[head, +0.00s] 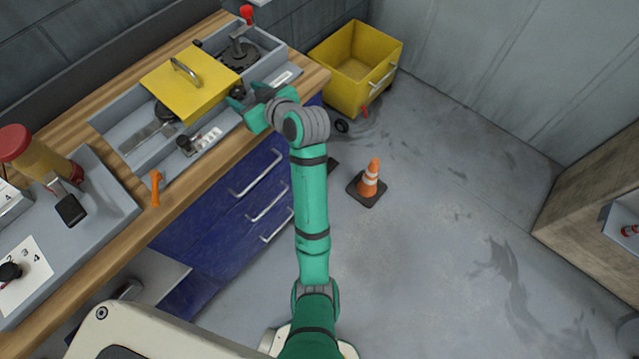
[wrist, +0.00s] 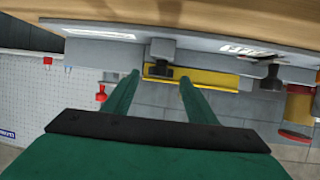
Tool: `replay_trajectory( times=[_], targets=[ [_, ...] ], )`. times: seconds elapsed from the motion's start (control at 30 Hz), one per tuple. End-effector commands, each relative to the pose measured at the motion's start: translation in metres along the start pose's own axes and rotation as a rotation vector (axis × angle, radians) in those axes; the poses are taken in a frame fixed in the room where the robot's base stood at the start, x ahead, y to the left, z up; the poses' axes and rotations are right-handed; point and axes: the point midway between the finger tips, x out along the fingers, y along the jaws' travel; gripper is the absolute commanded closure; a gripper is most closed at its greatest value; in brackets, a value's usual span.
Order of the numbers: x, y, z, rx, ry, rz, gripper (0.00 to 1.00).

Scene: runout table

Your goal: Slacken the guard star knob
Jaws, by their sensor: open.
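The yellow guard (head: 192,88) with a grey handle lies over the machine on the bench; its yellow face also shows in the wrist view (wrist: 205,78). A black knob (wrist: 158,70), which looks like the guard star knob, shows in front of the yellow in the wrist view. My gripper (head: 240,98) is at the guard's right front corner in the head view and hides the knob there. In the wrist view my gripper (wrist: 159,82) is open, one green finger on each side of the knob. I see no contact; the remaining distance is hard to tell.
A second black knob (head: 185,144) stands on the bed's front left. A red-topped lever (head: 246,15) rises behind the guard. An orange handle (head: 156,188) is at the bench's front edge. A yellow bin (head: 357,65) and an orange cone (head: 370,180) stand on the floor.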

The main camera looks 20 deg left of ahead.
Motion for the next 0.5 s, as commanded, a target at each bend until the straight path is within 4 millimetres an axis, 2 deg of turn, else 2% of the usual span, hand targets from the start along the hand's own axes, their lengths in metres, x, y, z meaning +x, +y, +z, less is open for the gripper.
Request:
replay_trajectory(
  times=[0.5],
  targets=[
    [-0.090,0.002,0.000,-0.001,0.000,0.001,0.48]
  ],
)
